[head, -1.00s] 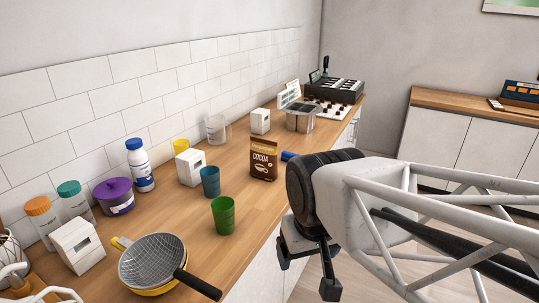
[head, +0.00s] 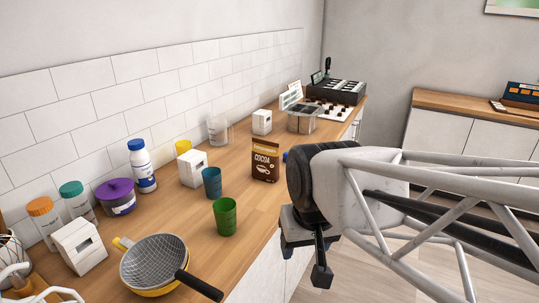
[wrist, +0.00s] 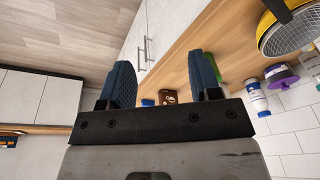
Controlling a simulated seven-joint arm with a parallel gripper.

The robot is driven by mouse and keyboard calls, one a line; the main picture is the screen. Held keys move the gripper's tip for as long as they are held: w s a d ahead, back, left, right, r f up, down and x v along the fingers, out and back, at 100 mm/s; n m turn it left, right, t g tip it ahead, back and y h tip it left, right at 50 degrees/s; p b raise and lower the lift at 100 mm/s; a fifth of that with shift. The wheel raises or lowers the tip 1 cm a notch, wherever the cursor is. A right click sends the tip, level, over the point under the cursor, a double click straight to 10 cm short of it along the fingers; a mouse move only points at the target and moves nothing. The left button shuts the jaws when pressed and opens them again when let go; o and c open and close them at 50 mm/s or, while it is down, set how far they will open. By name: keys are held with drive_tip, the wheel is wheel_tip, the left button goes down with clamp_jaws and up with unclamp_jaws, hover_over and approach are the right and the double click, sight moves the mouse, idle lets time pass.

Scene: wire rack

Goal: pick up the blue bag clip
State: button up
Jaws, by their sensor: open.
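A small blue object, which looks like the blue bag clip (head: 285,157), lies on the wooden counter just right of the cocoa bag. In the head view my arm hides most of it. In the wrist view a bit of blue (wrist: 147,102) shows low between the fingers, beside the cocoa bag; its shape cannot be made out. My gripper (head: 303,263) is open and points down in front of the counter edge, apart from the clip. In the wrist view its two dark blue fingers (wrist: 162,82) stand wide apart with nothing between them.
The brown cocoa bag (head: 265,160) stands upright beside the clip. A green cup (head: 225,217) and a blue cup (head: 212,183) stand nearer on the counter (head: 190,228). A strainer (head: 152,259) lies at the front. A glass container (head: 302,119) stands farther back.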

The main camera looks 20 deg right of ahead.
drive_tip(key=w+d+f+m+y, duration=0.15)
drive_tip(key=w+m, duration=0.25)
drive_tip(key=w, duration=0.7)
drive_tip(key=w+d+r+m+y, duration=0.1)
drive_tip(key=w+d+m+y, duration=0.3)
drive_tip(key=w, duration=0.7)
drive_tip(key=w+d+f+m+y, duration=0.1)
drive_tip(key=w+m, duration=0.4)
drive_tip(key=w, duration=0.7)
drive_tip(key=m+t+y, duration=0.2)
drive_tip(key=m+t, duration=0.6)
drive_tip(key=m, duration=0.6)
approach(293, 159)
drive_tip(key=shift+w+d+f, duration=0.1)
drive_tip(key=shift+w, duration=0.35)
drive_tip(key=shift+w+d+f, duration=0.1)
drive_tip(key=shift+w, duration=0.4)
drive_tip(key=shift+w+a, duration=0.1)
drive_tip(key=shift+x, duration=1.15)
drive_tip(key=shift+a+f, duration=0.1)
